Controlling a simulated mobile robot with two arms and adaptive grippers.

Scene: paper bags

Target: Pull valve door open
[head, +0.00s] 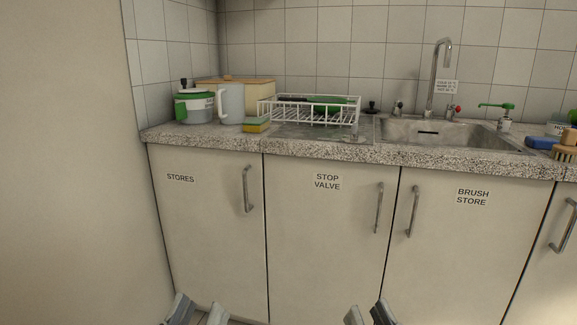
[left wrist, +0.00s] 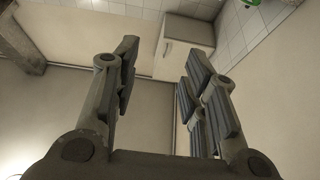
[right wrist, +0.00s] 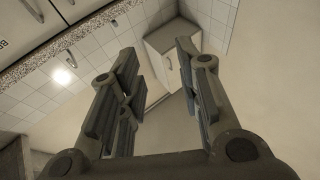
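The stop valve door (head: 318,240) is the middle cupboard door, labelled "STOP VALVE", and it is closed. Its vertical metal handle (head: 378,208) is near the door's right edge. My left gripper (head: 197,312) shows at the bottom edge of the head view, below and left of the door's handle. It is open and empty in the left wrist view (left wrist: 158,85). My right gripper (head: 368,315) is at the bottom edge, below the handle and apart from it. It is open and empty in the right wrist view (right wrist: 160,80).
The stores door (head: 205,240) is closed on the left, and the brush store door (head: 465,250) is closed on the right with a handle (head: 412,211) close to the stop valve handle. The speckled worktop (head: 210,137) overhangs the doors. A wall (head: 65,170) stands at left.

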